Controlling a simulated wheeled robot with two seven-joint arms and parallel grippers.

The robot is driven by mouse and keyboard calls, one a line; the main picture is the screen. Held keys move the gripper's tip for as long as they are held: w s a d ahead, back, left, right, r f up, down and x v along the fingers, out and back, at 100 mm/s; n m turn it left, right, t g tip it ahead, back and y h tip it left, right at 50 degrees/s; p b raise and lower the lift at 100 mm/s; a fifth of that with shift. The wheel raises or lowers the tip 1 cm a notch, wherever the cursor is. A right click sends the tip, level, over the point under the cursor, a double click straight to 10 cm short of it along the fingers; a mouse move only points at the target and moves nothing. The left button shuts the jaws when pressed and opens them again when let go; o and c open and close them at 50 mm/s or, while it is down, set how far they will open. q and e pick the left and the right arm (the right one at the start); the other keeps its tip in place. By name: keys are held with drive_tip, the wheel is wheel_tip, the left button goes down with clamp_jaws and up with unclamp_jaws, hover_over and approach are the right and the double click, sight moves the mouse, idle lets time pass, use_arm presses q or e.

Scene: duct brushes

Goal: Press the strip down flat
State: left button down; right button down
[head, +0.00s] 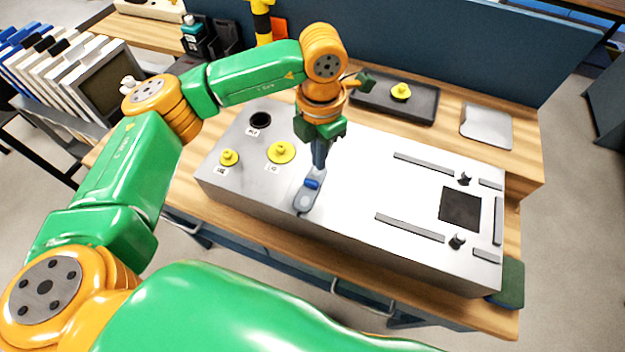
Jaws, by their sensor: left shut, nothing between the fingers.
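A long pale metal box (350,170) lies on the wooden bench. Several flat grey strips lie on its right part, including a long back strip (423,163) and a long front strip (410,228); I cannot tell which one the task means, and all look flat from here. My left gripper (318,163) points down over the middle of the box, left of the strips, shut and empty. Just below its fingertips is a grey elongated piece with a blue part (312,184); I cannot tell whether they touch. My right gripper is not in view.
A dark square (460,209) lies among the strips, with two small dark knobs (457,240) nearby. Yellow knobbed discs (281,152) and a dark round hole (260,120) are at the left. A black tray (420,103) and grey plate (487,127) lie behind.

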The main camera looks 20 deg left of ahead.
use_arm(q)
drive_tip(key=shift+f+b, duration=0.8)
drive_tip(key=shift+f, duration=0.05)
drive_tip(key=shift+r, duration=0.15)
idle(0.5)
wheel_tip(320, 180, up, 5)
drive_tip(key=p, duration=0.3)
drive_tip(key=shift+p, duration=0.3)
